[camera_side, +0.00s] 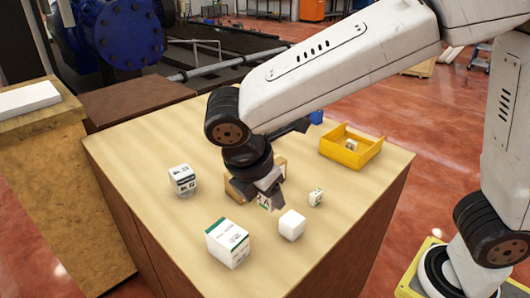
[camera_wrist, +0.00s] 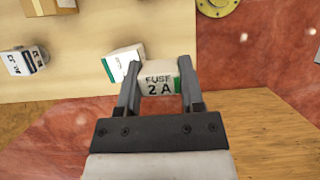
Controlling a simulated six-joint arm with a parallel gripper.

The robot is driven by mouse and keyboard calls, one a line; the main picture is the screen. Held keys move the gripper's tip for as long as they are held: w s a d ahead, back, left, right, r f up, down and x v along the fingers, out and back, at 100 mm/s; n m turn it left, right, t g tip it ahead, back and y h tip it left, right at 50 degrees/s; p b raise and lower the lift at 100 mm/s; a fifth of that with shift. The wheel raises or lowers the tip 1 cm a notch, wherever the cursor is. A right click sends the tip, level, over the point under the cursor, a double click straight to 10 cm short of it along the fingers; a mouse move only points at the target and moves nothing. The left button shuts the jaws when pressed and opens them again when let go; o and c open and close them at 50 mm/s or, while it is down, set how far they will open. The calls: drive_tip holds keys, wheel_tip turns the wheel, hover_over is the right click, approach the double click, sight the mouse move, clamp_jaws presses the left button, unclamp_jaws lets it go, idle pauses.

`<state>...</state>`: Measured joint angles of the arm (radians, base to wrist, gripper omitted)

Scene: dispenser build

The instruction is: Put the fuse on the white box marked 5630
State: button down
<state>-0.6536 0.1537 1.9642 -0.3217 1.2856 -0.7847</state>
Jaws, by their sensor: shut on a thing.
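My gripper (camera_side: 268,188) is shut on a small white fuse box (camera_wrist: 159,79) with a green end, marked "FUSE 2A". In the side view the held fuse (camera_side: 265,202) is above the middle of the table, partly hidden by the fingers. A white box with black print (camera_side: 182,181) stands at the table's left; it also shows at the left of the wrist view (camera_wrist: 24,61). A larger white box with a green stripe (camera_side: 227,243) stands at the front. I cannot read 5630 on either box.
A plain white cube (camera_side: 291,225) and a small white-green box (camera_side: 316,197) stand right of my gripper. A brown carton (camera_side: 236,190) is behind it. A yellow bin (camera_side: 367,156) with a small box inside is at the back right. The left of the tabletop has free room.

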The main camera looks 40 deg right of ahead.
drive_tip(key=w+a+f, duration=0.2)
drive_tip(key=w, duration=0.2)
hover_over(231, 229)
drive_tip(key=a, duration=0.1)
drive_tip(key=shift+s+f, duration=0.15)
drive_tip(key=shift+f, duration=1.15)
drive_tip(key=shift+s+f, duration=0.1)
drive_tip(key=shift+f, duration=1.2)
drive_tip(key=shift+w+a+f, duration=0.1)
drive_tip(key=shift+w+f, duration=0.15)
drive_tip(key=shift+f, duration=1.55)
drive_tip(key=shift+f, duration=0.15)
drive_tip(key=shift+c, duration=1.1)
unclamp_jaws()
